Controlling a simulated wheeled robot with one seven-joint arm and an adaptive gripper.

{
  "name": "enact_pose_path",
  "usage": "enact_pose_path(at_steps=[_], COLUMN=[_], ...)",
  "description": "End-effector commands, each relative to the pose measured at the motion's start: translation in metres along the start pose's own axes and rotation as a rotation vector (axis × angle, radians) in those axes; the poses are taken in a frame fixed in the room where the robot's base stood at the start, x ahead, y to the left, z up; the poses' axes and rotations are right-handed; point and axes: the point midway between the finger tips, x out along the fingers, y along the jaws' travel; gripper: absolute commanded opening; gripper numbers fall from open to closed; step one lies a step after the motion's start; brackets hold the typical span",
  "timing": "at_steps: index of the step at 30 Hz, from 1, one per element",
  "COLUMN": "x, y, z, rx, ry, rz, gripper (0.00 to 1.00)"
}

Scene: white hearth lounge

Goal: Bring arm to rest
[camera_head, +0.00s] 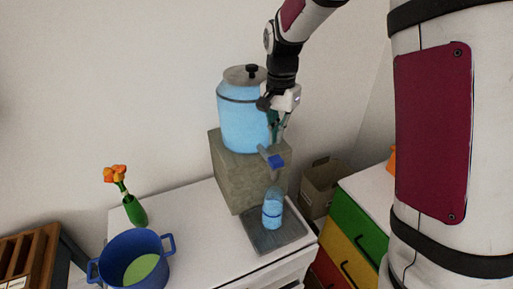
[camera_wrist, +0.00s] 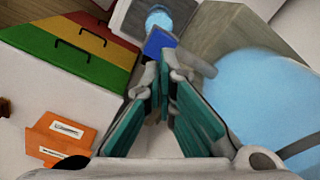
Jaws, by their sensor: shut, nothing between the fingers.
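My gripper (camera_head: 275,135) is shut and empty beside the water dispenser's blue tank, just above its tap. In the wrist view my gripper (camera_wrist: 164,75) points down, and its fingertips come close together near the tap's blue lever (camera_wrist: 158,42). I cannot tell whether they touch it. The tap lever (camera_head: 276,161) also shows in the head view. The dispenser tank (camera_head: 240,120) is light blue with a grey lid and stands on a stone block (camera_head: 236,178). A clear bottle (camera_head: 272,208) with blue water stands upright under the tap on a grey tray (camera_head: 262,243).
A blue pot (camera_head: 120,245) with something green inside and a green vase (camera_head: 135,211) with orange flowers stand on the white counter (camera_head: 190,215). A coloured drawer unit (camera_head: 352,232), a cardboard box (camera_head: 322,180) and an orange item (camera_wrist: 65,137) are nearby. Open air lies above the pot.

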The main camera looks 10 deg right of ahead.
Motion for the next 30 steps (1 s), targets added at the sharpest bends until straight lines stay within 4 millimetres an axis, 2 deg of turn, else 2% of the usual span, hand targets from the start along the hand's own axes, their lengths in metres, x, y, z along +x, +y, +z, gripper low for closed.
enact_pose_path(at_steps=[5,11,15,21,30], x=[-0.004,-0.037,-0.065,-0.093,-0.114], y=[0.002,0.018,0.037,0.068,0.116], z=[0.002,0.015,0.033,0.059,0.102], rx=[-0.01,-0.104,-0.207,-0.354,-0.573], ry=[0.004,0.043,0.088,0.16,0.286], rz=[-0.006,-0.053,-0.095,-0.143,-0.193], gripper=[0.0,0.0,0.0,0.0,0.0])
